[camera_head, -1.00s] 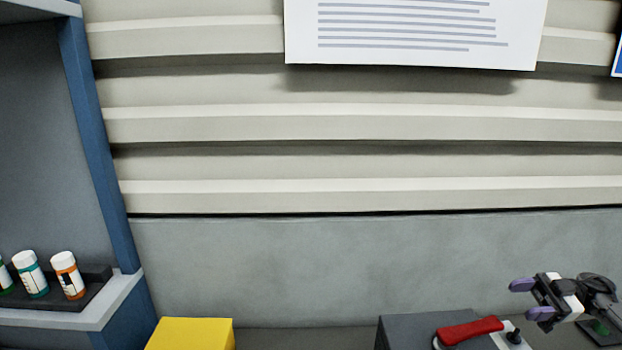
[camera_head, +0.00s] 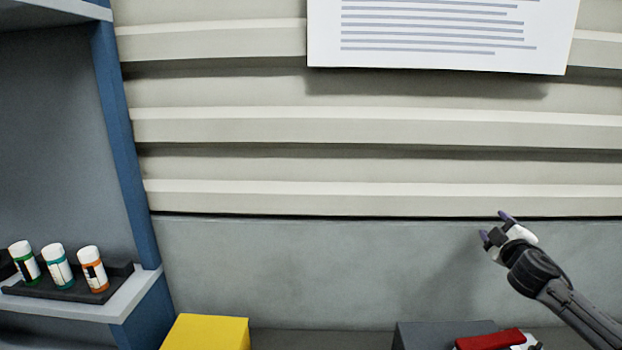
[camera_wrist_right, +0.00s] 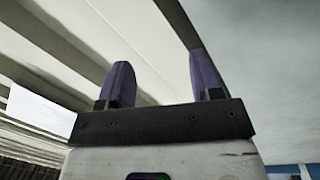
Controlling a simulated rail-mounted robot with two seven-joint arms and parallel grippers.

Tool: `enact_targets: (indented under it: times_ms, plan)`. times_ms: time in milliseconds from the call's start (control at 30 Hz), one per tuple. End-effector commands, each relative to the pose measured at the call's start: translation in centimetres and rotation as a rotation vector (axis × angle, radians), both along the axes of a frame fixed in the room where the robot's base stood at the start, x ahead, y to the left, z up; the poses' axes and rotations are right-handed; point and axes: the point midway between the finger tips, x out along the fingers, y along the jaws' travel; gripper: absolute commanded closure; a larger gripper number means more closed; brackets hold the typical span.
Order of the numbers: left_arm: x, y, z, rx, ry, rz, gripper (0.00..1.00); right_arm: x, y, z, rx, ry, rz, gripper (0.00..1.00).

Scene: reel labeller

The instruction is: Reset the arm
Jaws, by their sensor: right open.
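My right gripper (camera_head: 494,226) is in the head view at the right, raised in front of the grey lower wall. Its two purple fingertips are apart, with nothing between them. The right wrist view shows the same two purple fingers (camera_wrist_right: 157,85) spread and empty, pointing toward the wall and ceiling. My left gripper is in neither view.
A dark machine (camera_head: 432,336) with a red handle (camera_head: 490,340) stands below my right gripper. A yellow block (camera_head: 206,332) sits at the bottom left. Bottles (camera_head: 92,268) stand in a black rack (camera_head: 70,290) on the left shelf. The space before the wall (camera_head: 300,265) is clear.

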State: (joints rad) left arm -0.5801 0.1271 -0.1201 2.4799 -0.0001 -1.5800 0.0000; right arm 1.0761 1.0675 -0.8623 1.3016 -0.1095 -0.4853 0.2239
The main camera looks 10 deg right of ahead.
Motion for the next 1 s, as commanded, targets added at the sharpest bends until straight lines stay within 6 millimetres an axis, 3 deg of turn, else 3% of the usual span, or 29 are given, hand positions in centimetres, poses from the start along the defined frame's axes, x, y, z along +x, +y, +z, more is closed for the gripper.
enact_targets:
  times_ms: [33, 100, 267, 400, 500, 700, 800, 1000]
  plan:
    - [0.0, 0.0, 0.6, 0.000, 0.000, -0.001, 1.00, 0.1, 2.5, 0.8, 0.008, 0.008, -0.026, 0.41]
    - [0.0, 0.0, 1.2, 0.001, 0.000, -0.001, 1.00, -0.3, 5.6, 1.3, 0.023, 0.035, -0.074, 0.41]
    - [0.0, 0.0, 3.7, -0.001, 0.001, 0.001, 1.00, -3.0, 14.1, 1.1, 0.101, 0.144, -0.135, 0.41]
    - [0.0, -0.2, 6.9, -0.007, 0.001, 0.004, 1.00, -7.7, 22.0, -0.3, 0.226, 0.277, -0.121, 0.41]
    - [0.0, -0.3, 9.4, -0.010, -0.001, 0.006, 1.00, -11.6, 26.5, -1.2, 0.334, 0.355, -0.081, 0.41]
    - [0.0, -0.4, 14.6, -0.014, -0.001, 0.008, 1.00, -19.4, 32.8, -1.6, 0.555, 0.450, 0.046, 0.41]
    - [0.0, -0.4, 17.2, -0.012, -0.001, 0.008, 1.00, -23.1, 34.5, -1.8, 0.664, 0.493, 0.074, 0.41]
    - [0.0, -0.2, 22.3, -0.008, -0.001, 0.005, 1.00, -30.4, 35.9, -3.7, 0.860, 0.634, 0.011, 0.41]
